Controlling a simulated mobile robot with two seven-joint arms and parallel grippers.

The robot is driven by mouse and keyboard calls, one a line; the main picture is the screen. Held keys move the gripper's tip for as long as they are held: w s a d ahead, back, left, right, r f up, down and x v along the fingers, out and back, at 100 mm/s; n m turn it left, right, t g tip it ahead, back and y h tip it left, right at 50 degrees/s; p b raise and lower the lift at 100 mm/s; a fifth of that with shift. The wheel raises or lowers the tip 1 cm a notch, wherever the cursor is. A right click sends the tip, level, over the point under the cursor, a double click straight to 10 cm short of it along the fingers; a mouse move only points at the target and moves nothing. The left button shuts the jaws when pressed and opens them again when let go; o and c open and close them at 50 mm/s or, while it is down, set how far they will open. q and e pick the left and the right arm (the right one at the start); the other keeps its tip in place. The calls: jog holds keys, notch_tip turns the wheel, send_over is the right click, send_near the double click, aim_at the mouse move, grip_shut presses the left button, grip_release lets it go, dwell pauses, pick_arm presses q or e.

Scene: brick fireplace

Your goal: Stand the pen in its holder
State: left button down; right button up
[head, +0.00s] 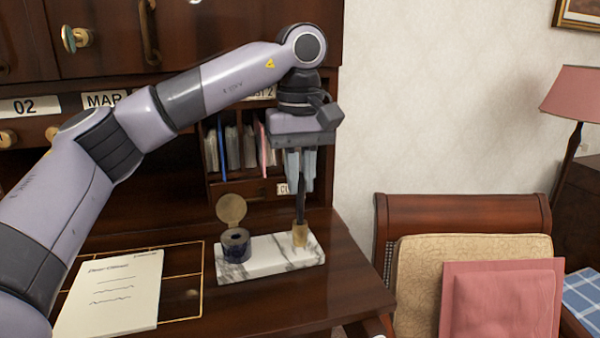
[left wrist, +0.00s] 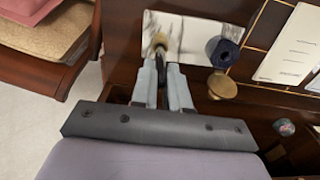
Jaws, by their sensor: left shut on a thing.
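A dark pen (head: 300,205) hangs upright from my left gripper (head: 300,180), which is shut on its upper part. Its lower end meets the small gold holder (head: 300,236) on the white marble base (head: 262,268); I cannot tell how deep the tip sits in it. In the left wrist view, the pen (left wrist: 161,57) shows between the fingers of my left gripper (left wrist: 162,75), in line with the gold holder (left wrist: 160,40). My right gripper is not in view.
A dark blue inkwell (head: 236,247) with its round brass lid (head: 231,209) raised stands on the base's left part. A letter (head: 110,295) lies left on the desk. Pigeonholes with papers (head: 235,148) stand behind; a chair with cushions (head: 500,300) stands at right.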

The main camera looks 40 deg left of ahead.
pick_arm(q)
jog(key=shift+f, duration=0.4)
jog(key=c, duration=1.1)
grip_release()
jog(key=shift+o, duration=0.2)
jog(key=shift+r, duration=0.15)
notch_tip(320, 180, up, 7)
jog(key=shift+p, duration=0.75)
